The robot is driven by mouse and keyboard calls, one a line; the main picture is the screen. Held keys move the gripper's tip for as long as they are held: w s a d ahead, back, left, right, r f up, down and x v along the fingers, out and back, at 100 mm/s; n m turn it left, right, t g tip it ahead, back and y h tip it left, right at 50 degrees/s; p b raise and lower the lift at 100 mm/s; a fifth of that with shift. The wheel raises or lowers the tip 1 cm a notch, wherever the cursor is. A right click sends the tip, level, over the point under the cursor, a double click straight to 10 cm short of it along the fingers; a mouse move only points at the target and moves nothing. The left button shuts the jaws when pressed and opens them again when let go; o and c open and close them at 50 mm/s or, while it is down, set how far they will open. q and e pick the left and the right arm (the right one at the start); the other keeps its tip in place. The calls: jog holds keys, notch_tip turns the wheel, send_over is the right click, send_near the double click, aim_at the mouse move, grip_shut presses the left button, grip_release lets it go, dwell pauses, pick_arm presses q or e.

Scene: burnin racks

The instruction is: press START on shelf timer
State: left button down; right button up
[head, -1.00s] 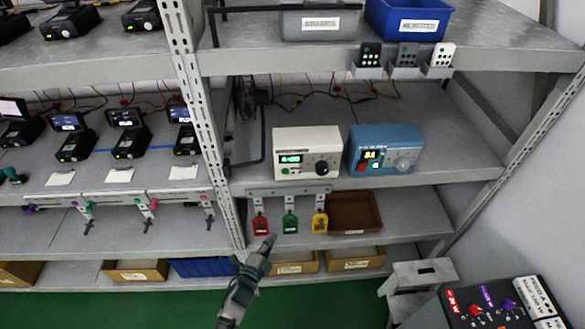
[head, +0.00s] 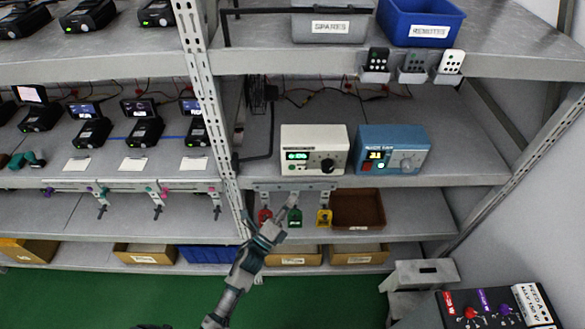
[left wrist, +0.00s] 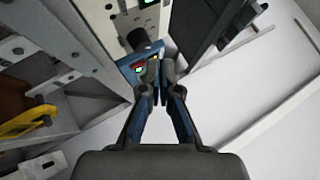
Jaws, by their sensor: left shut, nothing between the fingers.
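A cream box (head: 314,150) with a green lit display, a green button (head: 293,167) and a black knob stands on the middle shelf. A blue box (head: 393,150) with a small lit display, a red button and a grey knob stands right of it. Their lettering is too small to read, so I cannot tell which is the timer. My left gripper (head: 286,210) is shut and empty, below the cream box before the hanging tags. In the left wrist view its fingertips (left wrist: 160,78) are together, with the cream box (left wrist: 100,15) and blue box (left wrist: 143,58) beyond. My right gripper is not in view.
Red, green and yellow tags (head: 324,217) hang under the shelf edge beside a brown tray (head: 357,209). A rack post (head: 211,110) stands left. Remotes sit in holders (head: 414,77) above. A grey step stool (head: 423,275) and a control panel (head: 497,309) are lower right.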

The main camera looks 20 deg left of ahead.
aim_at(292, 168)
pick_arm(q)
jog(key=shift+w+a+b, duration=0.35)
jog(key=shift+w+a, duration=0.05)
jog(key=shift+w, duration=1)
jog(key=shift+w+a+b, duration=0.4)
jog(key=shift+w+a, duration=0.05)
jog(key=shift+w, duration=1)
jog(key=shift+w+a+b, duration=0.35)
jog(key=shift+w+a, duration=0.05)
jog(key=shift+w, duration=1)
jog(key=shift+w, duration=0.1)
jog(key=shift+w+a, duration=0.1)
jog(key=shift+w, duration=0.15)
jog(key=shift+w+a+b, duration=0.15)
jog(key=shift+w+b, duration=0.2)
jog(key=shift+w, duration=0.05)
jog(key=shift+s+r, duration=0.1)
jog(key=shift+s+d, duration=0.25)
jog(key=shift+s, duration=0.5)
